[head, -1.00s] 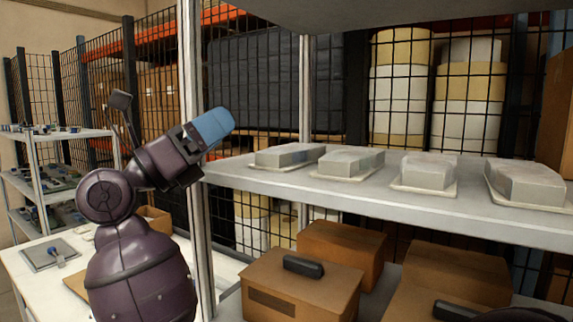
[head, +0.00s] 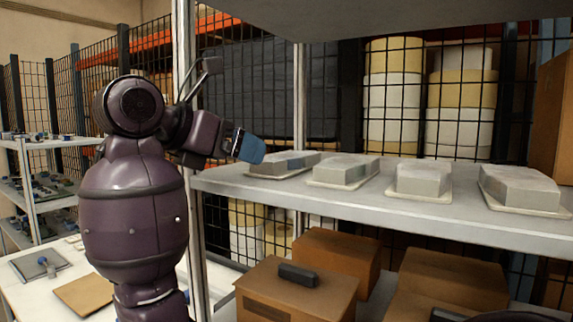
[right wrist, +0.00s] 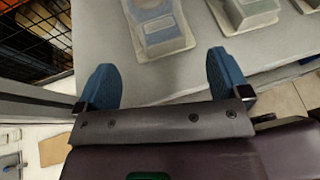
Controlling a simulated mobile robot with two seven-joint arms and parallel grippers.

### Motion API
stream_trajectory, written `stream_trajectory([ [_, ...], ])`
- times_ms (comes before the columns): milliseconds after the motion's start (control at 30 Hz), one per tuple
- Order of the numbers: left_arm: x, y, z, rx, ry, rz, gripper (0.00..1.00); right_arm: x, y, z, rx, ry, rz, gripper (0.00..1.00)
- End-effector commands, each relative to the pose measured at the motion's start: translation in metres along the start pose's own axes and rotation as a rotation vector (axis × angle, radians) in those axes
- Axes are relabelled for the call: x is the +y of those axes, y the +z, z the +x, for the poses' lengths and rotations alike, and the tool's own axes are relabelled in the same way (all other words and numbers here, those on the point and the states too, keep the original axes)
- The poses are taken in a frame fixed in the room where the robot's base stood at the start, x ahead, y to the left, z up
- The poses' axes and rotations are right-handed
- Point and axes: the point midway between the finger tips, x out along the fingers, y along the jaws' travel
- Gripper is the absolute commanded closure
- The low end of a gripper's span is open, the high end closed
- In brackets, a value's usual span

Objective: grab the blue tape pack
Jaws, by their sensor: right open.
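The blue tape pack (head: 285,163) is a clear-plastic pack with bluish contents, lying at the left end of the shelf (head: 400,207). In the right wrist view the blue tape pack (right wrist: 160,30) shows a blue ring and lies beyond the fingertips. My right gripper (head: 248,147) is at the shelf's left end, just left of the pack. In its wrist view the right gripper (right wrist: 161,64) is open, with two blue fingers apart and nothing between them. A gap shows between fingers and pack. My left gripper is not in view.
Several similar packs, such as a grey one (head: 343,171), stand in a row to the right. A metal post (head: 187,90) stands close to my arm. An upper shelf (head: 400,15) hangs overhead. Cardboard boxes (head: 295,295) fill the level below.

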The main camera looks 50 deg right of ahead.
Motion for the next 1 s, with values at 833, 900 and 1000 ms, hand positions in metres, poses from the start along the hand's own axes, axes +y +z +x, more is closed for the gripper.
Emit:
stream_trajectory([
  [833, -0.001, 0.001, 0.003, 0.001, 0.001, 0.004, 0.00, -0.001, 0.000, 0.056, -0.001, 0.000, 0.000, 0.07],
  [900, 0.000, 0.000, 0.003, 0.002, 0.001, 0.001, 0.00, -0.001, 0.000, 0.056, -0.001, 0.000, 0.000, 0.18],
  [1000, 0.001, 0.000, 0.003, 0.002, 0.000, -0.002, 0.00, -0.001, 0.000, 0.056, -0.001, 0.000, 0.000, 0.33],
])
